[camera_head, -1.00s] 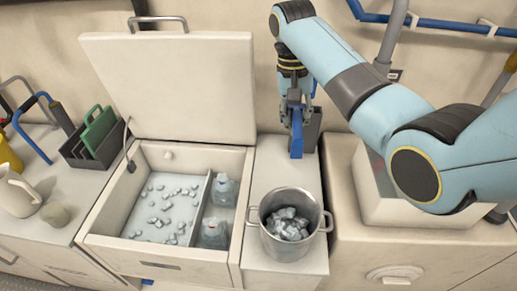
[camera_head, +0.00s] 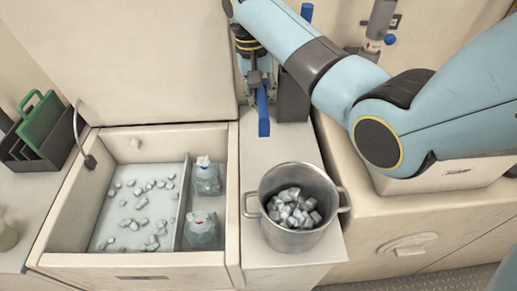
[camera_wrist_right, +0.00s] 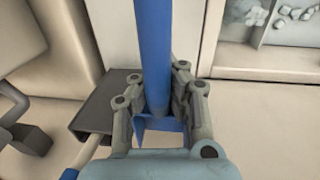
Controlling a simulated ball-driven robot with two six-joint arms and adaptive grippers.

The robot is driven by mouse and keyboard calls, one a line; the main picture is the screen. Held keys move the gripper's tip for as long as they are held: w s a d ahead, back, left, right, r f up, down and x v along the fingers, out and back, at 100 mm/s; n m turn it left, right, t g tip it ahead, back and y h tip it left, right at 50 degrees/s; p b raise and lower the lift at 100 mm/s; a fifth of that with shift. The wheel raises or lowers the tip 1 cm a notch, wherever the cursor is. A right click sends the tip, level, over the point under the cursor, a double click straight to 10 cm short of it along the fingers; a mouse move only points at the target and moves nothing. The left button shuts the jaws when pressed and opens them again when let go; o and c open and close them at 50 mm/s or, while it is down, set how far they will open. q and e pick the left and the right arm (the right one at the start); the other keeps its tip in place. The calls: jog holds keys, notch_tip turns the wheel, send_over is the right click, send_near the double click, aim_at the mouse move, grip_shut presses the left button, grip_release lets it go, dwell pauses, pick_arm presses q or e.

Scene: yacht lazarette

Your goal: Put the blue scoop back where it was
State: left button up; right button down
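The blue scoop (camera_head: 263,112) hangs upright in my right gripper (camera_head: 262,88), above the narrow counter behind the pot. In the right wrist view its long blue handle (camera_wrist_right: 152,50) runs between the fingers of my right gripper (camera_wrist_right: 158,108), which are closed around it. A dark grey holder (camera_head: 292,100) stands on the counter just right of the scoop; it also shows in the right wrist view (camera_wrist_right: 92,108), beside the gripper. The scoop appears outside the holder. My left gripper is not in view.
A steel pot (camera_head: 287,235) filled with ice cubes stands on the counter in front. To its left is an open icebox (camera_head: 130,262) with loose cubes and two bags, its lid (camera_head: 120,60) raised. A dark caddy with a green board (camera_head: 40,120) stands far left.

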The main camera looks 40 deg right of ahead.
aim_at(262, 146)
notch_tip(262, 146, down, 13)
jog(key=b, duration=0.3)
jog(key=shift+b, duration=0.4)
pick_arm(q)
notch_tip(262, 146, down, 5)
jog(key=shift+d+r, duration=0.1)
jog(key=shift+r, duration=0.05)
pick_arm(e)
jog(key=c, duration=1.9)
grip_release()
jog(key=shift+f, duration=0.15)
jog(key=shift+c, duration=0.2)
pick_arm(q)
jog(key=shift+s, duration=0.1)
pick_arm(e)
jog(key=o, duration=0.5)
jog(key=shift+c, duration=0.2)
pick_arm(q)
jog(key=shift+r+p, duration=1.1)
jog(key=shift+p, duration=0.05)
pick_arm(e)
notch_tip(262, 146, up, 12)
jog(key=a, duration=0.1)
jog(key=shift+w+a, duration=0.15)
jog(key=shift+w, duration=0.3)
